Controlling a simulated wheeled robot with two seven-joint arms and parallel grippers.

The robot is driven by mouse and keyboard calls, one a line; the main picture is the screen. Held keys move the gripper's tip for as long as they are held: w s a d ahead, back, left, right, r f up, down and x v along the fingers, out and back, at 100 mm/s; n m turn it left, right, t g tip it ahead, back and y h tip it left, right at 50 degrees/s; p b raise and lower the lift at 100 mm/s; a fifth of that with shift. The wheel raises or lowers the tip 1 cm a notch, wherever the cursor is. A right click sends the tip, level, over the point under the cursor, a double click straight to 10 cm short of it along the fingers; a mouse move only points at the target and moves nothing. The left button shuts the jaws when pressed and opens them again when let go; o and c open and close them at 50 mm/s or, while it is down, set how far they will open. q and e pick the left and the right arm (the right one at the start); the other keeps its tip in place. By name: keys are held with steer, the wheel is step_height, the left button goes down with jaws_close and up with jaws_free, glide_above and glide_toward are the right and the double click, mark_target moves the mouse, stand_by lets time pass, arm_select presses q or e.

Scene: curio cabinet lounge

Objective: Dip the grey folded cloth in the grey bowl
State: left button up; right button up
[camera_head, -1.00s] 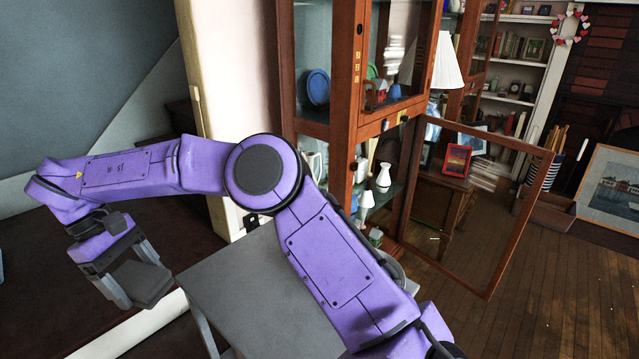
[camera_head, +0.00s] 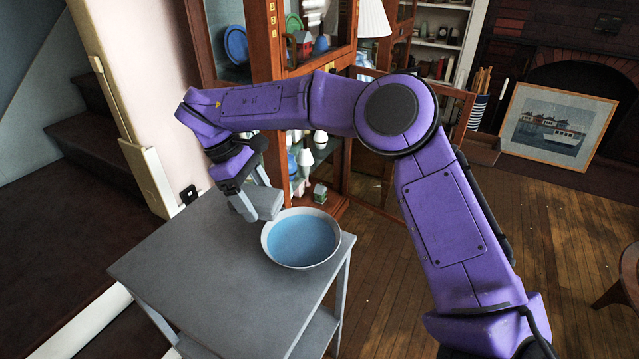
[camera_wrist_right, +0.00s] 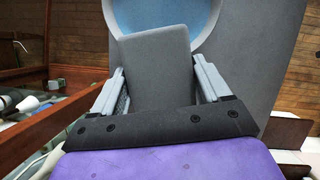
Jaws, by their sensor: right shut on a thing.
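The grey bowl (camera_head: 301,238) stands on the grey side table near its far right edge and holds blue liquid (camera_head: 303,240). My right gripper (camera_head: 258,210) is shut on the grey folded cloth (camera_head: 266,203), just left of and behind the bowl. In the right wrist view the cloth (camera_wrist_right: 158,70) sits between the two fingers, and the bowl's rim (camera_wrist_right: 210,32) shows beyond it. The cloth overlaps the bowl's edge in that view; I cannot tell whether they touch. My left gripper is not in view.
The grey table (camera_head: 205,275) is otherwise bare. Behind it stands a wooden curio cabinet (camera_head: 268,40) with its glass door open and small ornaments inside. A framed boat picture (camera_head: 558,125) leans at the right. Carpeted stairs (camera_head: 95,150) rise at the left.

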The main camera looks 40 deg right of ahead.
steer(key=d+n+t+p, duration=0.1)
steer(key=d+n, duration=0.1)
steer(key=n, duration=0.1)
steer(key=s+d+n+t+h+p, duration=0.1)
steer(key=d+n, duration=0.1)
steer(key=n, duration=0.1)
steer(key=d+r+n+t+p, duration=0.1)
steer(key=n, duration=0.2)
steer(key=shift+s+d+n+h, duration=0.3)
steer(key=shift+s+d+n, duration=0.05)
steer(key=shift+d+n, duration=0.05)
steer(key=s+r+n+t+y+p, duration=0.1)
steer(key=s+n+y+p, duration=0.25)
steer(key=n, duration=1.25)
steer(key=s+n+t+y+p, duration=0.1)
steer(key=s+n+y+p, duration=0.3)
steer(key=n, duration=1.2)
steer(key=shift+y, duration=0.45)
steer(key=b+x, duration=0.2)
steer(key=d+b+x, duration=0.1)
steer(key=b+x, duration=0.1)
steer(key=x, duration=0.1)
steer(key=shift+f, duration=0.3)
steer(key=shift+w, duration=0.1)
steer(key=shift+r, duration=0.1)
steer(key=shift+f, duration=0.25)
